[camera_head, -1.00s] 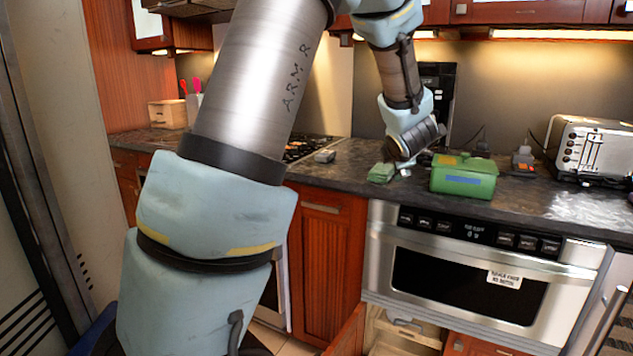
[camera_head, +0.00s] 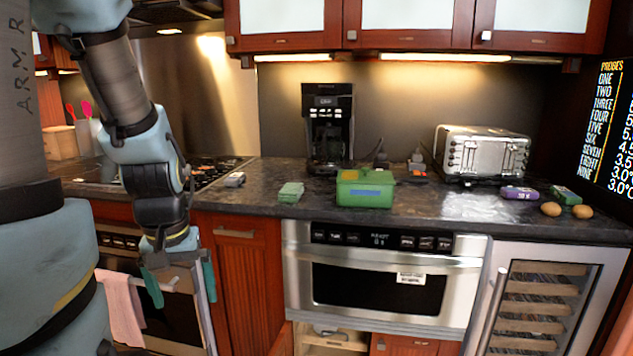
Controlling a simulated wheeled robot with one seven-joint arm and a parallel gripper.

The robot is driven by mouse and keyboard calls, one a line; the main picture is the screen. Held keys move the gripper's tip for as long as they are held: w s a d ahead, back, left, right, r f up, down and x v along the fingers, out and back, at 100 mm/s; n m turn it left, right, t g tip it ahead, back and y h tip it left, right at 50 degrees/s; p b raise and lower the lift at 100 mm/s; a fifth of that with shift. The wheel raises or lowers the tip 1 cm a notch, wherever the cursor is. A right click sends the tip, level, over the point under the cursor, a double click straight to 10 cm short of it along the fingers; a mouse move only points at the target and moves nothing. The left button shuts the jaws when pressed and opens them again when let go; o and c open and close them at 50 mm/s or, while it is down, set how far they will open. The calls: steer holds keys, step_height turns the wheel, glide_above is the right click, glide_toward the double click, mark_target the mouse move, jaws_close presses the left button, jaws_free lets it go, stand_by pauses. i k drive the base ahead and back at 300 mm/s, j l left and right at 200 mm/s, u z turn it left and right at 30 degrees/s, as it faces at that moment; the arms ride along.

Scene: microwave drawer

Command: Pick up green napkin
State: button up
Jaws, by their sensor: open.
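The green napkin (camera_head: 291,192) looks like a small folded pale-green stack. It lies flat on the dark countertop (camera_head: 256,196), close to the front edge, just left of a green box. My gripper (camera_head: 181,288) hangs at the left, lower than the countertop and in front of the oven. It points down with its teal fingers apart, and nothing shows between them. The napkin is to the right of and above my gripper in the picture, well apart from it.
The green box (camera_head: 365,189) stands beside the napkin. Behind are a coffee maker (camera_head: 328,125) and a toaster (camera_head: 482,152). A small grey object (camera_head: 235,180) lies to the napkin's left. A drawer below the microwave (camera_head: 380,283) stands open. A pink towel (camera_head: 121,308) hangs on the oven.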

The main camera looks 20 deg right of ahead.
mark_target(291, 193)
steer(key=i+l+u, duration=0.25)
steer(key=u, duration=0.25)
steer(key=i+l+u, duration=0.45)
steer(key=k+j, duration=0.05)
steer(key=k, duration=0.05)
